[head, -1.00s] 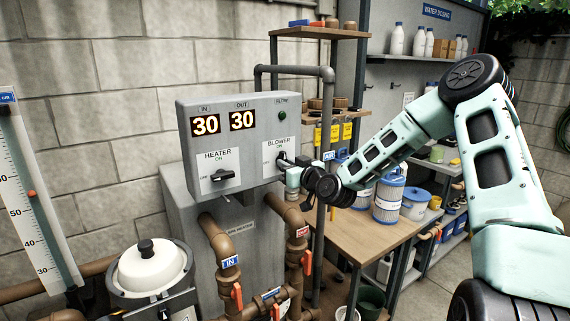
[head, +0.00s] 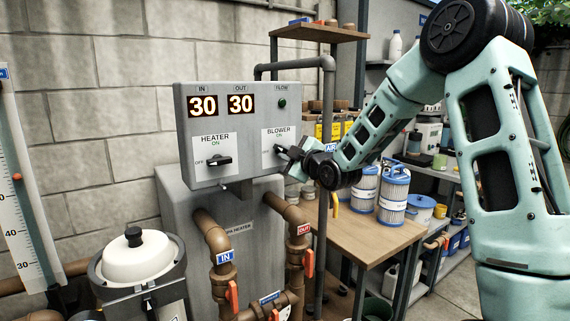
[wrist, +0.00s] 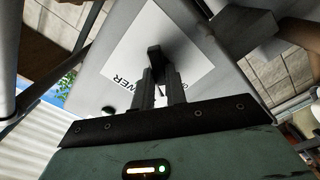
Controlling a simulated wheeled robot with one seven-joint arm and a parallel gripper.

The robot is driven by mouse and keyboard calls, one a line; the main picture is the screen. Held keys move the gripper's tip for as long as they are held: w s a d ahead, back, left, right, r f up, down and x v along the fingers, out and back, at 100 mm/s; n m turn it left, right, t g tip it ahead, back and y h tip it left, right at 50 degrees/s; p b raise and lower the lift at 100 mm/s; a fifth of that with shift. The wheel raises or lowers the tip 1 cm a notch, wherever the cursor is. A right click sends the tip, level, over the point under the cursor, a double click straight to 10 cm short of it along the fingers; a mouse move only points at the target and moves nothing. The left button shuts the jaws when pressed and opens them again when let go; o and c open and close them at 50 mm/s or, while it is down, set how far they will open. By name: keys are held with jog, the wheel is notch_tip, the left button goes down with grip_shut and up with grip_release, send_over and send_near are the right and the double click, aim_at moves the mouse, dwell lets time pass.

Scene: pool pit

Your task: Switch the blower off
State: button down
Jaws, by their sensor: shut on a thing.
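The blower switch (head: 279,149) is a small dark knob on a white "BLOWER" plate, at the right of the grey control box (head: 239,105). "ON" is printed above it. In the wrist view the black knob (wrist: 154,53) stands out from the plate, at the tips of my gripper's fingers. My gripper (head: 287,153) comes from the right and is shut on the knob (wrist: 156,76). The fingers hide part of the knob and its plate, so I cannot tell exactly which mark it points to.
The heater switch (head: 219,161) sits left on the same box, its handle level. Both displays read 30, and a green flow lamp (head: 282,103) is at top right. Brown pipes (head: 211,232) with red handles run below. A grey pipe (head: 328,120) and wooden table (head: 352,236) stand right.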

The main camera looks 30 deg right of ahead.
jog(key=n+b, duration=0.2)
jog(key=b, duration=0.1)
jog(key=n+b, duration=0.4)
jog(key=b, duration=0.1)
jog(key=shift+f+b, duration=0.3)
jog(key=shift+r+n+b, duration=0.15)
jog(key=shift+n+b, duration=0.55)
jog(key=shift+r, duration=0.1)
jog(key=c, duration=1.3)
grip_release()
jog(key=s+b, duration=0.1)
jog(key=s, duration=0.6)
jog(key=shift+d+b, duration=0.1)
jog(key=shift+b, duration=0.25)
